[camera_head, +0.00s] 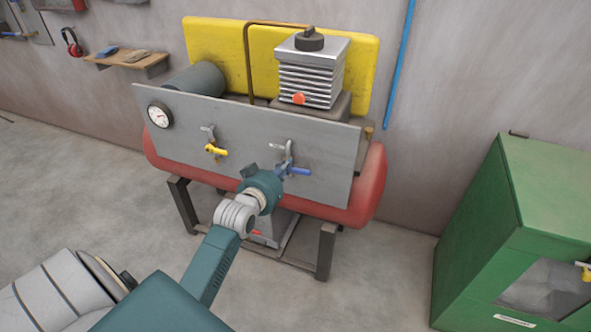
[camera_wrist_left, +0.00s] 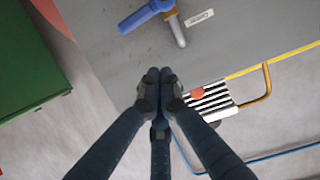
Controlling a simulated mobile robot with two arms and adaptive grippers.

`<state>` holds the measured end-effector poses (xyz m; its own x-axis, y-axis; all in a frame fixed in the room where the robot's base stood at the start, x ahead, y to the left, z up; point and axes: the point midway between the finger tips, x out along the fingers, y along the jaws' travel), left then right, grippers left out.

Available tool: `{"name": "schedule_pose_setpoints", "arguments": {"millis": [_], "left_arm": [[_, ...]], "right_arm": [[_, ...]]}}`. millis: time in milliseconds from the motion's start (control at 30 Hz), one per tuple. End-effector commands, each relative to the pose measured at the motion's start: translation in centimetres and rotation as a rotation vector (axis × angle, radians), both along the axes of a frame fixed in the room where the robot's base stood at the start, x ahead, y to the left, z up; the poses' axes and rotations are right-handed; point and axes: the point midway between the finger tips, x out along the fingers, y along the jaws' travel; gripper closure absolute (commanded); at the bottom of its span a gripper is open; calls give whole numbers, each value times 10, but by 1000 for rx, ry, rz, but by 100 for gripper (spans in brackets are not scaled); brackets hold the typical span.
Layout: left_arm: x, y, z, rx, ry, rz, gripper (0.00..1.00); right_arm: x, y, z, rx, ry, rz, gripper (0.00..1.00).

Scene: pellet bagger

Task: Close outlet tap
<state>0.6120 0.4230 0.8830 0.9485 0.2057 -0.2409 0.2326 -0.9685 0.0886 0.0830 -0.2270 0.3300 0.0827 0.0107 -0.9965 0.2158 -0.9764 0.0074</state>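The tap with a blue lever (camera_head: 299,171) sits on the right half of a grey panel (camera_head: 320,145). In the left wrist view its blue lever (camera_wrist_left: 147,15) and metal spout are at the top, beside a small white label (camera_wrist_left: 199,17) too blurred to read surely. A second tap with a yellow lever (camera_head: 216,150) is to its left on the panel. My left gripper (camera_head: 277,174) is just in front of the panel beside the blue lever. In the wrist view its fingers (camera_wrist_left: 157,76) are together with nothing between them, apart from the lever in the picture. My right gripper is out of view.
The panel fronts a compressor with a red tank (camera_head: 370,185), a yellow backing (camera_head: 360,65) and a finned block (camera_head: 310,75). A round gauge (camera_head: 159,115) is at the panel's left. A green cabinet (camera_head: 480,230) stands at right. Clear floor lies between.

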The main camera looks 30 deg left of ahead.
Motion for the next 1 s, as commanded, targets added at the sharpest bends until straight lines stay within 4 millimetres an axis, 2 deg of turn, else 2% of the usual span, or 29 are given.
{"name": "schedule_pose_setpoints", "arguments": {"millis": [167,367,433,600,1000], "left_arm": [[39,8,-8,0,0,0,100],[76,16,-19,0,0,0,100],[72,14,-36,-1,6,0,100],[72,12,-52,-1,1,0,100],[72,12,-58,0,-1,0,100]], "right_arm": [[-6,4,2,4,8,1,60],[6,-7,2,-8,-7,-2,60],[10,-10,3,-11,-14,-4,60],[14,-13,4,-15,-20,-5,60],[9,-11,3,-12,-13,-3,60]]}}
